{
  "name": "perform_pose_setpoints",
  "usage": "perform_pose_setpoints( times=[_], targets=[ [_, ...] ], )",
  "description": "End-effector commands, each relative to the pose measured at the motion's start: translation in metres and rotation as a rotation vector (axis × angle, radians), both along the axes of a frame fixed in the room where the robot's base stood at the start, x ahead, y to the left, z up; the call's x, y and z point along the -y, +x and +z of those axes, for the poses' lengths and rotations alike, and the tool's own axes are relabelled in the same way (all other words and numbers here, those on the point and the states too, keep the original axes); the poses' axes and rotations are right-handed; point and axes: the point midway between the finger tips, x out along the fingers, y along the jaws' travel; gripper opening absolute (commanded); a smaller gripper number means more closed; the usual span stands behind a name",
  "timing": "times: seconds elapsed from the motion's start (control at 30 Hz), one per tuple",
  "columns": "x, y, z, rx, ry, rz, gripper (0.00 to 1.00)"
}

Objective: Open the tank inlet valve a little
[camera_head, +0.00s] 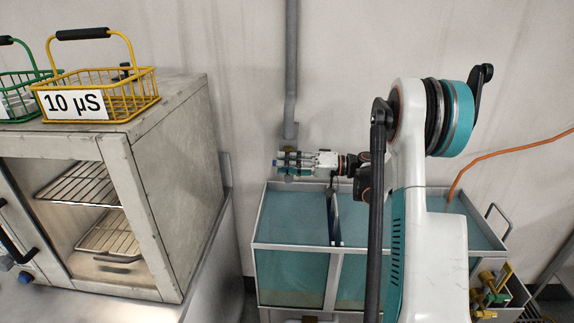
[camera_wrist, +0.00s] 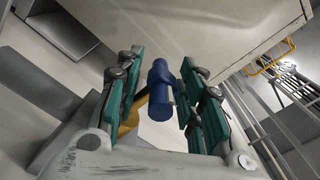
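The blue valve handle (camera_wrist: 160,92) shows in the wrist view between the two teal finger pads of my gripper (camera_wrist: 158,75). Gaps show on both sides of the handle, the wider one on the left; no firm hold is visible. A yellow part (camera_wrist: 131,120) shows behind the left finger, partly hidden. In the head view my gripper (camera_head: 284,163) is at the lower end of the grey wall pipe (camera_head: 291,80), above the tank's back left corner. The valve is mostly hidden there by my gripper. The tank (camera_head: 292,245) has blue-green water and a pale rim.
A steel oven (camera_head: 178,150) with an open front and wire shelves stands left of the tank. A yellow basket (camera_head: 145,88) labelled 10 µS and a green basket (camera_head: 20,82) sit on it. An orange cable (camera_head: 510,147) runs down to the tank's right side.

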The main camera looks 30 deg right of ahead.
Motion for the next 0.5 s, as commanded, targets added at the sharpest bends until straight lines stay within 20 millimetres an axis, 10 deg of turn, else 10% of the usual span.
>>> perform_pose_setpoints(
  times=[0.2, 0.5],
  targets=[
    [0.0001, 0.0000, -0.0001, 0.000, 0.000, 0.000, 0.00],
    [0.0003, 0.0000, 0.0010, -0.006, -0.009, 0.000, 0.00]
  ],
)
